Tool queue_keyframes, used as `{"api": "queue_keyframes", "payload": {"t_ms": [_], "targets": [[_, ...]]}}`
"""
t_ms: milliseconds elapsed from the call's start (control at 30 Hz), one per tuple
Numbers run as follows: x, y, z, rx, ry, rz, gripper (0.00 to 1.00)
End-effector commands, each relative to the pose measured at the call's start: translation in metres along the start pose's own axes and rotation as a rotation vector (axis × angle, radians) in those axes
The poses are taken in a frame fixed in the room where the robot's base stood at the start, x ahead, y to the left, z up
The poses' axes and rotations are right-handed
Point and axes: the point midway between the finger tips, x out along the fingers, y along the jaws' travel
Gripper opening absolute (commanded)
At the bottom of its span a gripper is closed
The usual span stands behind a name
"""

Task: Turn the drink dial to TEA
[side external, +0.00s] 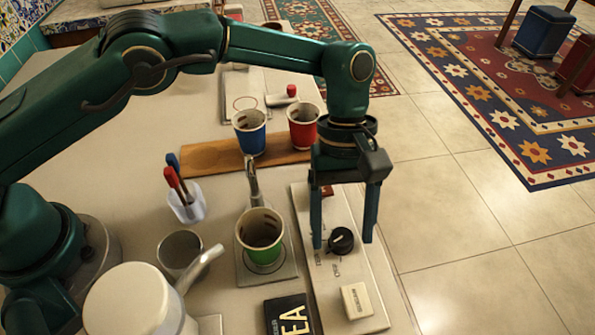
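The drink dial (341,240) is a small black knob with a light mark on a long pale control panel (375,279). Small lettering is printed on the panel by the dial, too small to read. My gripper (342,245) points down over the panel with its two fingers apart. In this view one finger shows left of the dial and the other right of it. I cannot tell whether either finger touches the dial, or how high the tips are. A black box with large letters "EA" (289,315) lies at the bottom, partly cut off.
A green cup (260,236) stands under a metal spout left of the panel. A cream block-like button (356,301) and a red part (327,191) are on the panel. Blue (250,134) and red (303,128) cups stand behind. A white teapot (131,303) is front left.

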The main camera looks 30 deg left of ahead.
Motion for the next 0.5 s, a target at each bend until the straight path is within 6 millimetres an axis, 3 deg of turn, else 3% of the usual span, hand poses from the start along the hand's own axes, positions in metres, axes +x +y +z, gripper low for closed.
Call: {"api": "queue_keyframes", "payload": {"t_ms": [267,500], "targets": [[-0.005,0.001,-0.001,0.000,0.001,0.002,0.75],[-0.033,0.001,-0.001,0.000,0.001,0.004,0.75]]}}
